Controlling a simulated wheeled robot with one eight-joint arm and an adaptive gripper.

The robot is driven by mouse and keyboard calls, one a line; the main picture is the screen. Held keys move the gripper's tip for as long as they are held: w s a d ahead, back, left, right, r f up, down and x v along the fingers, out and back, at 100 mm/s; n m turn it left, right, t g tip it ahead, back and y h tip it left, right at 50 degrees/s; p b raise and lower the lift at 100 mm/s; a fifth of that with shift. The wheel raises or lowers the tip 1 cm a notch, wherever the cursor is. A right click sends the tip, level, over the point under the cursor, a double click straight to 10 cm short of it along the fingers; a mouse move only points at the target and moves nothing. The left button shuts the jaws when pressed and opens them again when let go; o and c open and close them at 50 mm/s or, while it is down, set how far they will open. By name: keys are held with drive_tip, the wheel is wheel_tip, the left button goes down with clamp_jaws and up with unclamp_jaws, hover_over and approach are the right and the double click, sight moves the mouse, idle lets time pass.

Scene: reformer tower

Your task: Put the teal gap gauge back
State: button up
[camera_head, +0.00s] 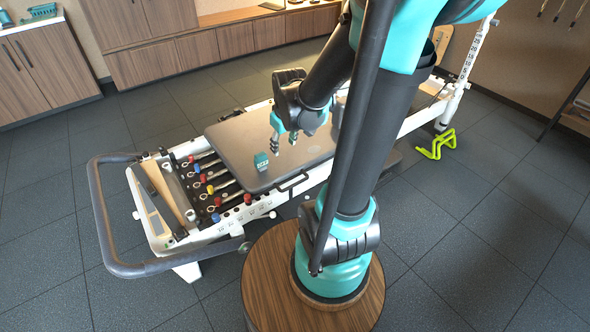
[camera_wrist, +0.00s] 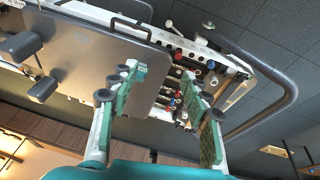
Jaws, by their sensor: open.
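The teal gap gauge (camera_head: 261,161) is a small block with pale markings. It stands on the dark padded carriage (camera_head: 235,140) of the reformer, near the edge by the springs. My gripper (camera_head: 284,140) is open and empty, above the carriage and a little to the right of the gauge in the head view. In the wrist view my gripper's two fingers (camera_wrist: 160,88) are spread wide. The gauge (camera_wrist: 140,69) shows there just beyond the left fingertip, partly covered by it. I see no contact between them.
Coloured springs and knobs (camera_head: 210,185) lie beside the carriage, inside the white frame. A grey foot bar (camera_head: 103,225) curves round the reformer's left end. A yellow-green stand (camera_head: 437,145) is on the floor at right. A teal tray (camera_head: 40,10) sits on the left cabinet.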

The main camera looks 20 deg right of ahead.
drive_tip(key=s+f+m, duration=0.2)
drive_tip(key=s+m, duration=0.2)
drive_tip(key=s, duration=0.6)
drive_tip(key=shift+d+m+t, duration=0.25)
drive_tip(key=shift+m+t, duration=0.15)
